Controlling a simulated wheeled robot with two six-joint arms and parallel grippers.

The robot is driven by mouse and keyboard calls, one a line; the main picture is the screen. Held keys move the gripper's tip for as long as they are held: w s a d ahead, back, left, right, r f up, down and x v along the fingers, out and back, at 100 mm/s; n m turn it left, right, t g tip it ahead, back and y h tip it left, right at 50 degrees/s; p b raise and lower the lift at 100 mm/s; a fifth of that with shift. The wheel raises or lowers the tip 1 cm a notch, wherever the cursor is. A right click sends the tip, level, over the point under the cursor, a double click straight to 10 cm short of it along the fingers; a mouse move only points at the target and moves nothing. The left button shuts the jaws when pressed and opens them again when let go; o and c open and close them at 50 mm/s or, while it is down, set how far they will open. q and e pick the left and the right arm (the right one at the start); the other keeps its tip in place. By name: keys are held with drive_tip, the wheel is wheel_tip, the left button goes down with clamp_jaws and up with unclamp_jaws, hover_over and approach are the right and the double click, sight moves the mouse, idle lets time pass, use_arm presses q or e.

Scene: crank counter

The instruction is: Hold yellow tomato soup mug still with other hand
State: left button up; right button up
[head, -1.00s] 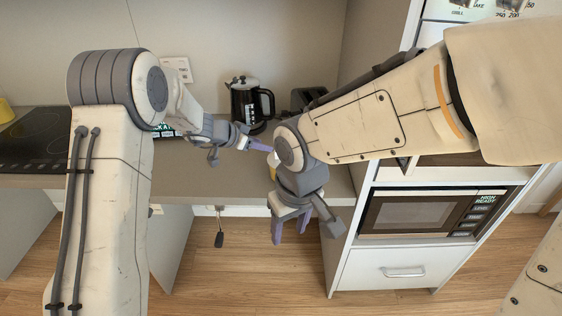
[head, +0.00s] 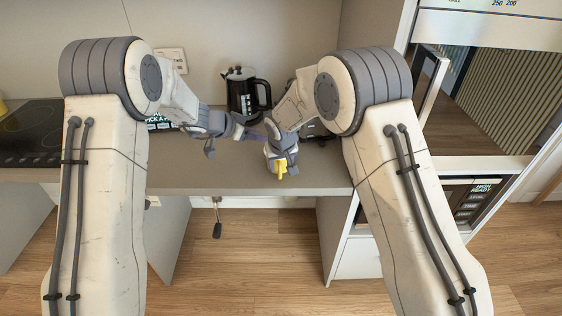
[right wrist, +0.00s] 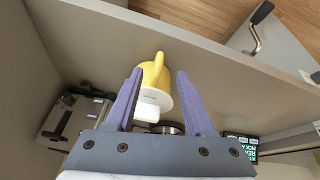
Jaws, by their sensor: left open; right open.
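The yellow tomato soup mug (head: 281,168) stands on the counter near its front edge, partly hidden by my right gripper in the head view. In the right wrist view the mug (right wrist: 153,76) lies between the two spread purple fingers, with a visible gap on each side. Its yellow handle points to the top of that picture. My right gripper (right wrist: 155,85) is open around or just short of the mug; the exact depth is unclear. My left gripper (head: 258,134) is open over the counter, to the left of the mug and near it. Its fingertips are partly hidden.
A black kettle (head: 243,95) stands behind the grippers. A toaster (right wrist: 72,118) shows in the right wrist view. A dark box with lettering (head: 160,123) lies behind my left arm. A hand crank (head: 217,228) hangs below the counter front. The counter left of the mug is clear.

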sight(280, 174)
drive_tip(key=x, duration=0.8)
clamp_jaws()
drive_tip(key=shift+f, duration=0.15)
idle(2.6)
unclamp_jaws()
